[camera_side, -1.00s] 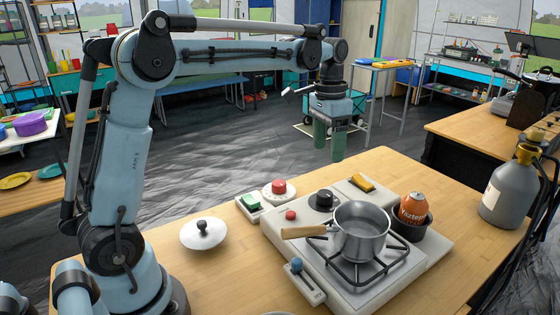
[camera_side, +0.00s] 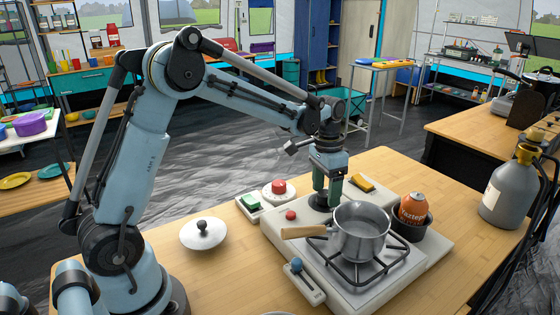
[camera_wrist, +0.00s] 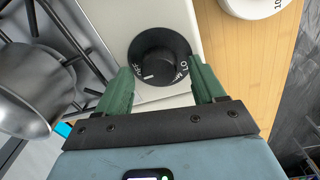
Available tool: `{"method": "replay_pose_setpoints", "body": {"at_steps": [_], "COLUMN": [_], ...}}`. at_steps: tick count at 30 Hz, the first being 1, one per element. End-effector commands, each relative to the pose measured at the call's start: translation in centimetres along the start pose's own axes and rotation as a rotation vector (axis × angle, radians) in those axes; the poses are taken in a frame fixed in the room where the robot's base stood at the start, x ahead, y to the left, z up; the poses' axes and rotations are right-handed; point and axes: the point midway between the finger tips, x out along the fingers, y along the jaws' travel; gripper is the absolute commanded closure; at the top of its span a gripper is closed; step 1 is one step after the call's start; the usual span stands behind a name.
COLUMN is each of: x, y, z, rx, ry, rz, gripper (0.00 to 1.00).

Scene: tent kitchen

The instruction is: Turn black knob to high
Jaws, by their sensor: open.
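The black knob (camera_wrist: 157,56) is on the white stove (camera_side: 279,232); in the wrist view it has white markings, with "LO" legible at its right side and a white line on its lower left. My gripper (camera_wrist: 160,84) is open, its green fingertips to either side of the knob's lower part in that view. In the side view my gripper (camera_side: 327,197) points down right over the knob, which its fingers mostly hide. I cannot tell whether the fingers touch the knob.
A steel pot (camera_side: 361,232) with a wooden handle sits on the burner close to the knob. A red button (camera_side: 291,215), a yellow switch (camera_side: 361,184) and a red-topped dial (camera_side: 279,188) are nearby.

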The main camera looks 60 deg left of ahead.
Motion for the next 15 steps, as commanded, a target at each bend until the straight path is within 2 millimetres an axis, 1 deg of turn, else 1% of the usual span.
{"method": "replay_pose_setpoints", "body": {"at_steps": [3, 11, 15], "x": [0.46, 0.52, 0.51], "y": [0.02, 0.01, 0.01], "z": [0.0, 0.0, 0.0], "rx": [0.0, 0.0, 0.0], "ry": [0.0, 0.0, 0.0], "rz": [0.0, 0.0, 0.0], "gripper": [0.31, 0.31, 0.53]}}
